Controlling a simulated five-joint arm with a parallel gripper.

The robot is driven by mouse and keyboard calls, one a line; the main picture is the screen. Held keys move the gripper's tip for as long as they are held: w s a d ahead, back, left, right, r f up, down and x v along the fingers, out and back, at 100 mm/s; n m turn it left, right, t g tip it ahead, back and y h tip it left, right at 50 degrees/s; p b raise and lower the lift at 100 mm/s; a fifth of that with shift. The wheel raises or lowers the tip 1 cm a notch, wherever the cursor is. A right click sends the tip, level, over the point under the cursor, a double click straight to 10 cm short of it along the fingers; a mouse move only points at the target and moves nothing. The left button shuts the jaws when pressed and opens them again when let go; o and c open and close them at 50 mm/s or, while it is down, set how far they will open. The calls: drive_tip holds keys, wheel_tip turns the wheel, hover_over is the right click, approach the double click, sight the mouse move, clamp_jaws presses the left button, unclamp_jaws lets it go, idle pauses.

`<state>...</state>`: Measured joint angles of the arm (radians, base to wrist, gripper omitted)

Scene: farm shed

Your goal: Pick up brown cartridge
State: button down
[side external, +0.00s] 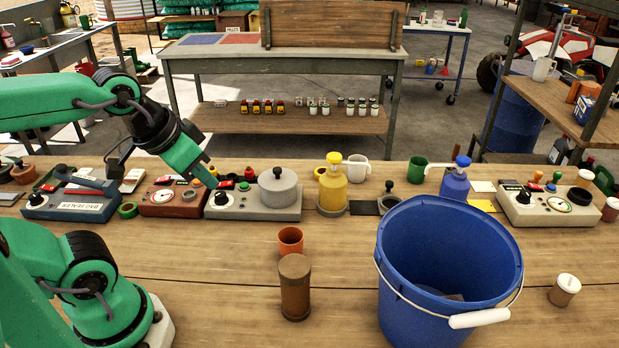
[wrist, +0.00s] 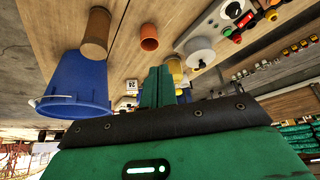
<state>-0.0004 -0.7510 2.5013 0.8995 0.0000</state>
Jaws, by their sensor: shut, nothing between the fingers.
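The brown cartridge (side external: 295,290) is a brown cylinder standing upright on the wooden bench, left of the blue bucket. It also shows at the upper left of the wrist view (wrist: 96,34). My gripper (side external: 210,181) is shut and empty, over the back row of devices near the grey-lidded unit, to the left of and behind the cartridge. Its green fingers (wrist: 157,88) show together in the wrist view, apart from the cartridge.
An orange cup (side external: 290,238) stands just behind the cartridge. A large blue bucket (side external: 440,290) stands to its right. A yellow bottle (side external: 333,185) and control boxes line the back. A small brown jar (side external: 565,291) stands far right.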

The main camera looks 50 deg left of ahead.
drive_tip(key=c, duration=0.5)
unclamp_jaws()
drive_tip(key=shift+w+d, duration=0.1)
drive_tip(key=n+g, duration=0.6)
drive_tip(key=n, duration=0.2)
hover_over(296, 266)
wheel_tip(296, 266, down, 8)
drive_tip(key=shift+f, duration=0.15)
drive_tip(key=shift+f, duration=0.1)
